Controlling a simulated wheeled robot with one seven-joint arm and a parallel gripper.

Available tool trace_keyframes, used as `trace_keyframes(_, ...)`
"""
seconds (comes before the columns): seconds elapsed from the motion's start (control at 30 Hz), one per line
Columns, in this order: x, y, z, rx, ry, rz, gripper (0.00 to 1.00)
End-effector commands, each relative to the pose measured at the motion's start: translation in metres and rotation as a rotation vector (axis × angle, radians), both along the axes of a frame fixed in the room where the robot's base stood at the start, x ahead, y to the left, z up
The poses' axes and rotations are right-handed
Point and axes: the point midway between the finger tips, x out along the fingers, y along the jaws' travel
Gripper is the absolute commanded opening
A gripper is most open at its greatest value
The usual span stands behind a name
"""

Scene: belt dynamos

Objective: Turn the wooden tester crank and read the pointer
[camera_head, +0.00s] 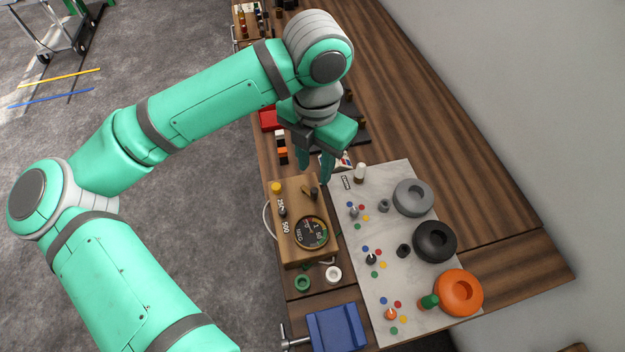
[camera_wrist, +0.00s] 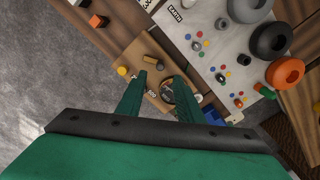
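The tester is a wooden box (camera_head: 290,250) on the bench, also seen in the wrist view (camera_wrist: 128,58). Its round dark dial (camera_head: 312,231) has coloured marks; the pointer's reading is too small to tell. The crank (camera_head: 306,190) is a small brown wooden piece with a dark knob, on the top near the box's far end; it also shows in the wrist view (camera_wrist: 153,64). My gripper (camera_head: 322,176) is above the far end of the tester, near the crank and apart from it. In the wrist view its two green fingers (camera_wrist: 160,76) are spread with nothing between them. One finger partly covers the dial there.
Right of the tester, a pale board (camera_head: 362,228) carries small posts, coloured dots and grey, black and orange rings (camera_head: 459,292). Green and white rings (camera_head: 333,274) lie between. Bare wood lies at the far right.

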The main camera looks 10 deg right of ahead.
Motion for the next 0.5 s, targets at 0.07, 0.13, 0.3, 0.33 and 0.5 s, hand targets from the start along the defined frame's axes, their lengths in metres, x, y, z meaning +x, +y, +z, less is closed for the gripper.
trace_keyframes(0.07, -0.001, 0.0, -0.014, -0.002, 0.004, -0.001, 0.33)
trace_keyframes(0.13, -0.001, 0.0, -0.027, -0.002, 0.004, 0.0, 0.33)
trace_keyframes(0.3, -0.001, 0.0, -0.057, -0.002, 0.004, -0.001, 0.33)
trace_keyframes(0.33, -0.001, 0.0, -0.061, -0.002, 0.004, -0.001, 0.33)
trace_keyframes(0.5, 0.0, 0.0, -0.08, -0.001, 0.002, 0.0, 0.33)
